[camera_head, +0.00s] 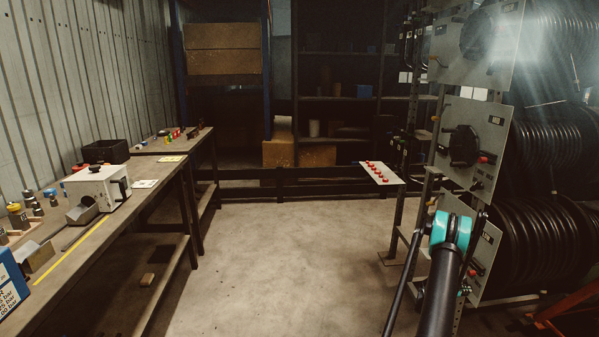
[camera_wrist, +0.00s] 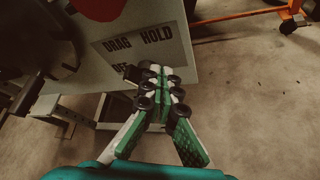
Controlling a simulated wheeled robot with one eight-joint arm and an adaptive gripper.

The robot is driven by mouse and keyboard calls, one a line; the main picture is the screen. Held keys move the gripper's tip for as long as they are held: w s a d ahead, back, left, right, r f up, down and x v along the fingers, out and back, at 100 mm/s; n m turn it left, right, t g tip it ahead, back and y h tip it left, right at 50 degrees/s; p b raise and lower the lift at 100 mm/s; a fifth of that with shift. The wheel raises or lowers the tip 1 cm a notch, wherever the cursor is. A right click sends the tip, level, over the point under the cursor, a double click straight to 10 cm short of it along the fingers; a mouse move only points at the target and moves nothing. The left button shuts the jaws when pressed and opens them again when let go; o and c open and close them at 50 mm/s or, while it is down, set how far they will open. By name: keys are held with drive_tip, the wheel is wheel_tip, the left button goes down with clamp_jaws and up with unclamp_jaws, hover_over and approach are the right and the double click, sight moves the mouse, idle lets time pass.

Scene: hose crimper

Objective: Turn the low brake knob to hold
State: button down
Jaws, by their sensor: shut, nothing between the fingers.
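The low brake panel (camera_head: 487,258) is the lowest grey plate on the reel rack at right, partly hidden behind my arm. In the wrist view its label plate (camera_wrist: 146,42) reads DRAG, HOLD and OFF. My gripper (camera_wrist: 155,68) is shut and empty, its fingertips in front of the label's lower part, below HOLD and right of OFF. A small dark shape beside the fingertips may be part of the brake knob, but I cannot tell. Whether the fingertips touch anything is unclear. The knob's pointer is hidden. In the head view the gripper is hidden behind my arm.
A middle panel (camera_head: 472,145) and a top panel (camera_head: 478,42) sit above, beside black hose reels (camera_head: 545,240). A white plate with red knobs (camera_head: 380,172) juts out left of the rack. A workbench (camera_head: 110,225) runs along the left. The floor between is clear.

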drive_tip(key=shift+s+r, duration=0.1)
drive_tip(key=shift+s+a+r, duration=0.1)
drive_tip(key=shift+s+a, duration=0.1)
drive_tip(key=shift+a, duration=1.3)
drive_tip(key=shift+s+a+r, duration=0.1)
drive_tip(key=shift+s+a, duration=0.1)
drive_tip(key=shift+a, duration=1.25)
drive_tip(key=w+d+r, duration=0.2)
drive_tip(key=w+d, duration=0.1)
drive_tip(key=d, duration=0.2)
drive_tip(key=shift+w+d, duration=0.3)
drive_tip(key=shift+d, duration=0.05)
drive_tip(key=shift+f, duration=0.55)
